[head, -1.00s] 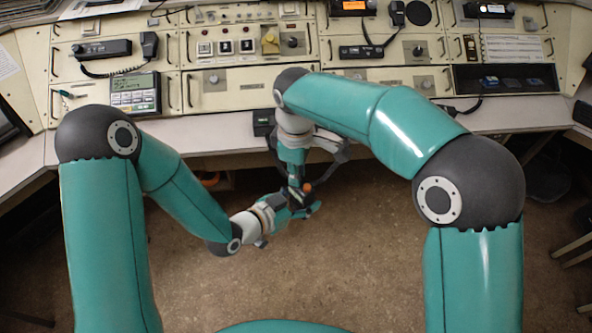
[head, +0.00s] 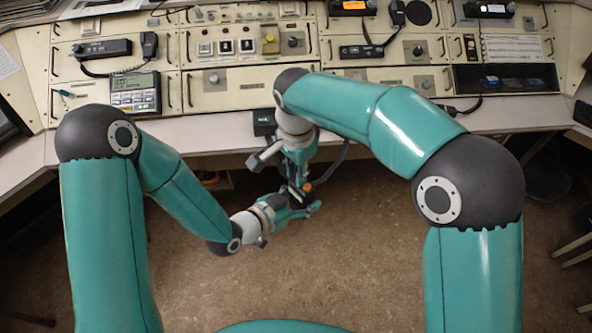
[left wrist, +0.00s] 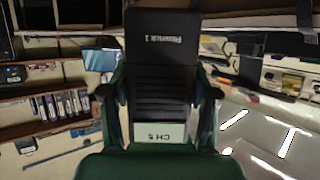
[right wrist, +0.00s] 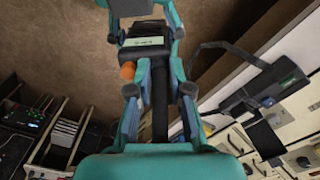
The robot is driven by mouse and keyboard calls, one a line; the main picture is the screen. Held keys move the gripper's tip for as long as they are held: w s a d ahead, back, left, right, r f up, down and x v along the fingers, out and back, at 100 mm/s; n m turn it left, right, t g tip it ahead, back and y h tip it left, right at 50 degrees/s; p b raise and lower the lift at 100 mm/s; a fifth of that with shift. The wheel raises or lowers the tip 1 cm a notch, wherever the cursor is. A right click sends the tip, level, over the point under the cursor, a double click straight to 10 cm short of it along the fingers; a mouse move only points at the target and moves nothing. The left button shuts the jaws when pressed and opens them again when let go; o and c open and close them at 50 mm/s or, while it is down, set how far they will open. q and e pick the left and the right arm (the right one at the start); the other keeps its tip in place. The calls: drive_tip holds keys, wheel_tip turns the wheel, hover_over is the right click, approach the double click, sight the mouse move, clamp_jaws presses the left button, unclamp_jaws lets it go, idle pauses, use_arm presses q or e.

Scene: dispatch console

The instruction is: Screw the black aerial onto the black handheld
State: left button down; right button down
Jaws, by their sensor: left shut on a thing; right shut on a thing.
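The black handheld (left wrist: 160,60) fills the middle of the left wrist view, with a pale "CH 5" display, between my left gripper's fingers (left wrist: 160,100). In the head view my left gripper (head: 290,208) is shut on it in front of the desk. My right gripper (head: 297,178) is just above, pointing down. In the right wrist view the black aerial (right wrist: 159,105) is a dark rod between my right gripper's fingers (right wrist: 160,88). The aerial's far end meets the handheld's top (right wrist: 145,45), beside an orange knob (right wrist: 127,70). I cannot tell how deep it sits.
A black box with a green light (head: 264,122) stands at the desk's front edge, close behind my right wrist. The console (head: 230,80) with radios and a keypad unit (head: 136,94) runs along the back. Open floor (head: 330,260) lies below both grippers.

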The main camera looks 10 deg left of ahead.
drive_tip(key=c, duration=1)
unclamp_jaws()
wheel_tip(320, 180, up, 12)
